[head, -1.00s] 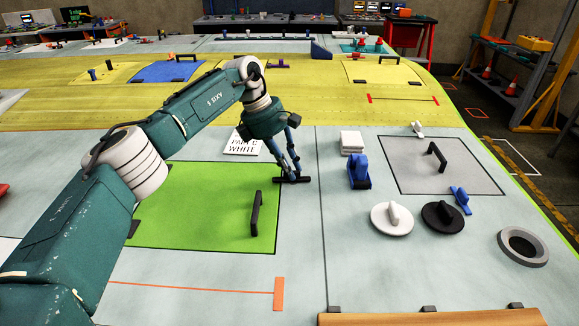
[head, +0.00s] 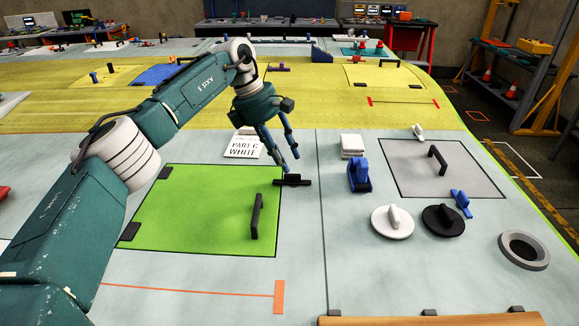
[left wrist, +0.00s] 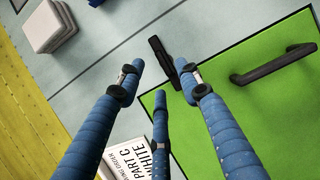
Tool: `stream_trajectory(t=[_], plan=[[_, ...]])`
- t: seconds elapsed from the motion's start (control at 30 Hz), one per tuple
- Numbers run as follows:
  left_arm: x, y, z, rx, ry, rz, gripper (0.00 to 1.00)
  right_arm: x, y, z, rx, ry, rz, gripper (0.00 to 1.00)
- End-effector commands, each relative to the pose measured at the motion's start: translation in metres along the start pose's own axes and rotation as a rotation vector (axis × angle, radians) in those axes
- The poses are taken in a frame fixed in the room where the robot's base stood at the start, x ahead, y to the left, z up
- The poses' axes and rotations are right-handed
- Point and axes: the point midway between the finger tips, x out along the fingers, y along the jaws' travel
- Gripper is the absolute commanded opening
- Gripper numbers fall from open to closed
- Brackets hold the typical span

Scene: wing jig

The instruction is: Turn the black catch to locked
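The black catch (head: 293,182) is a small dark bar with a raised middle at the right edge of the green panel (head: 190,205). It lies crosswise to that edge, its left end reaching the panel border. My left gripper (head: 290,161) is open and empty just above and behind the catch, apart from it. In the left wrist view the catch (left wrist: 162,58) shows beyond the spread blue fingertips (left wrist: 160,80), and one finger partly overlaps the panel's corner. My right gripper is in neither view.
A black handle (head: 257,216) stands on the green panel near the catch. A white printed card (head: 243,148) lies behind the panel. A blue clamp-like part (head: 360,176) and white blocks (head: 352,146) stand to the right.

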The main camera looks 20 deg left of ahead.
Motion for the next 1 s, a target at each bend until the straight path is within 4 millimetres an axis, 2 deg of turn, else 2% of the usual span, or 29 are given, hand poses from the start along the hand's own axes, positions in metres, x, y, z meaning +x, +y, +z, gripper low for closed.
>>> stream_trajectory(t=[0.03, 0.2, 0.4, 0.6, 1.0], plan=[[-0.014, 0.001, 0.001, 0.000, -0.002, 0.004, 0.35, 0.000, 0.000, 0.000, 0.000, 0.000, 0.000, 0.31], [-0.048, 0.001, 0.001, 0.001, -0.003, 0.003, 0.35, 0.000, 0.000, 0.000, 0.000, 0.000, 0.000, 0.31], [-0.071, 0.000, 0.001, 0.000, -0.003, 0.002, 0.35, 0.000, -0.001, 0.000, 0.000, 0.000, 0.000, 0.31], [-0.077, 0.000, 0.001, 0.001, -0.002, 0.001, 0.35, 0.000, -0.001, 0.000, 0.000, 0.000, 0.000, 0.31], [-0.073, 0.001, 0.002, -0.005, -0.016, 0.003, 0.35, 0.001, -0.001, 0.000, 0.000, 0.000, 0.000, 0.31]])
